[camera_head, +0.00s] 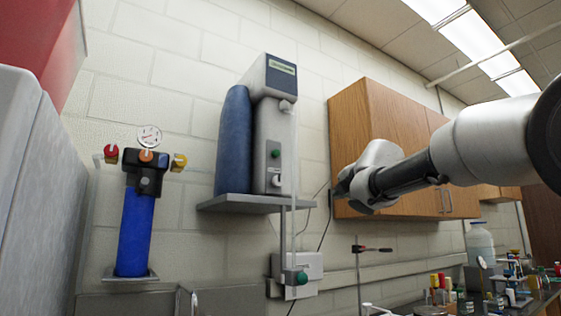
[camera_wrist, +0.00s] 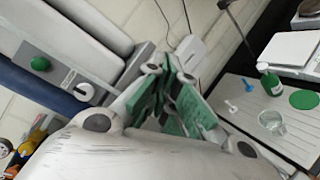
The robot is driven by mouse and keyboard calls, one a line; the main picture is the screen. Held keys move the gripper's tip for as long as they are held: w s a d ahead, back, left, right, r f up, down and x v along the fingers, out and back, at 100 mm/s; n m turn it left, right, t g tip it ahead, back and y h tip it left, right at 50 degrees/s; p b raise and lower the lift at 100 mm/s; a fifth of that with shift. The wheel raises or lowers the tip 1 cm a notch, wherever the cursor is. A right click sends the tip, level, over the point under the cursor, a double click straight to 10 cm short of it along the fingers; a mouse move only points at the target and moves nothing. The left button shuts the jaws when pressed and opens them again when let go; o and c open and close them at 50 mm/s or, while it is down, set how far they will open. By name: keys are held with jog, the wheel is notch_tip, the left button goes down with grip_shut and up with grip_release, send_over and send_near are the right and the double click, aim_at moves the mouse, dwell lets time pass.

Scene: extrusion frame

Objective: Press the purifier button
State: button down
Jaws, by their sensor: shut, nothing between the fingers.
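The purifier (camera_head: 272,130) is a grey upright unit with a display on its slanted head and a blue cylinder (camera_head: 234,140) at its left. It stands on a wall shelf. A round green button (camera_head: 275,153) is on its front, above a white knob (camera_head: 277,180). In the wrist view, the purifier lies tilted at the left, with the green button (camera_wrist: 40,63) and white knob (camera_wrist: 84,91) visible. My gripper (camera_head: 345,188) is to the right of the purifier, in front of the wooden cabinet, apart from the button. Its green-padded fingers (camera_wrist: 168,78) are shut and empty.
The shelf (camera_head: 225,203) juts out under the purifier. A wooden cabinet (camera_head: 385,125) hangs behind my gripper. A blue filter (camera_head: 135,230) with gauge stands at the left. The wrist view shows a counter with a beaker (camera_wrist: 271,121) and green bottle (camera_wrist: 270,82).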

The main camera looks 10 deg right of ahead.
jog(key=s+a+r+n+t+y, duration=0.1)
jog(key=a+r+n+y, duration=0.6)
jog(key=n, duration=1)
jog(key=a+r, duration=0.2)
jog(key=a, duration=0.2)
jog(key=shift+s+a+r+t+y, duration=0.25)
jog(key=shift+a+r+t+y, duration=0.1)
jog(key=shift+r+t+y, duration=0.05)
send_near(274, 162)
jog(key=x, duration=0.5)
jog(key=shift+w+a+r, duration=0.1)
jog(key=shift+w+r, duration=0.1)
jog(key=shift+x, duration=0.85)
jog(key=shift+f, duration=0.1)
